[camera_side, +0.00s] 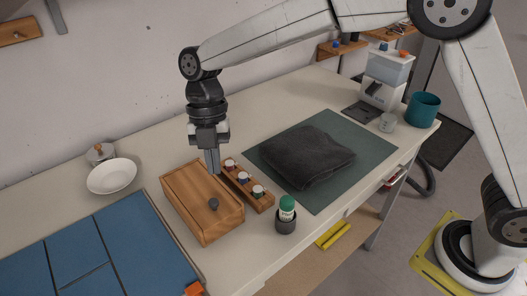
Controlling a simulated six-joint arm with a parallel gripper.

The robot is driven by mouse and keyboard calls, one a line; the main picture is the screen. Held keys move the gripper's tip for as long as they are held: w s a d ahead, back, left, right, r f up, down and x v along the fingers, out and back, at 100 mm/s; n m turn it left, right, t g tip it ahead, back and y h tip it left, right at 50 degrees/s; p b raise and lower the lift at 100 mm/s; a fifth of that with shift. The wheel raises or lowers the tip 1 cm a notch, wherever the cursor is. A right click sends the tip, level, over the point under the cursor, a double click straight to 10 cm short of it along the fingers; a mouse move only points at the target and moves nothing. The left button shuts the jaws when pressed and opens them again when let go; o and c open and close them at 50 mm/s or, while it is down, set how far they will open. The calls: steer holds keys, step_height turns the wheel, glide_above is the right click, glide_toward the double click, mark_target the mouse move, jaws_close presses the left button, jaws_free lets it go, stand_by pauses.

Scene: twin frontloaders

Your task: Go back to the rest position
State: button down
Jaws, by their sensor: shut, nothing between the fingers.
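My gripper (213,168) is shut and empty, pointing straight down. Its fingertips are above or just behind the far right edge of the wooden box (198,222), close to the small rack (237,183); I cannot tell the exact height. My arm reaches in from the right, over the table.
A wooden rack holds several small white-topped items. A dark folded cloth (306,155) lies on a green mat (375,151). A green-topped container (286,215) stands at the front. A white bowl (112,176) and blue panels (130,232) are left. A teal pot (423,110) stands right.

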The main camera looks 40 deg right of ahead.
steer(key=s+d+f+m+t, duration=0.2)
steer(key=s+d+m, duration=0.2)
steer(key=d+m, duration=0.4)
steer(key=s+d+f+m+t+h, duration=0.1)
steer(key=s+d+f+m+t, duration=0.1)
steer(key=s+d+m, duration=0.3)
steer(key=s+d+f+m+t, duration=0.1)
steer(key=s+d+f+m, duration=0.2)
steer(key=d+m, duration=0.9)
steer(key=shift+s+d+f+m+t+h, duration=0.35)
steer(key=shift+s+m, duration=0.3)
steer(key=shift+m, duration=1.15)
steer(key=shift+r, duration=0.1)
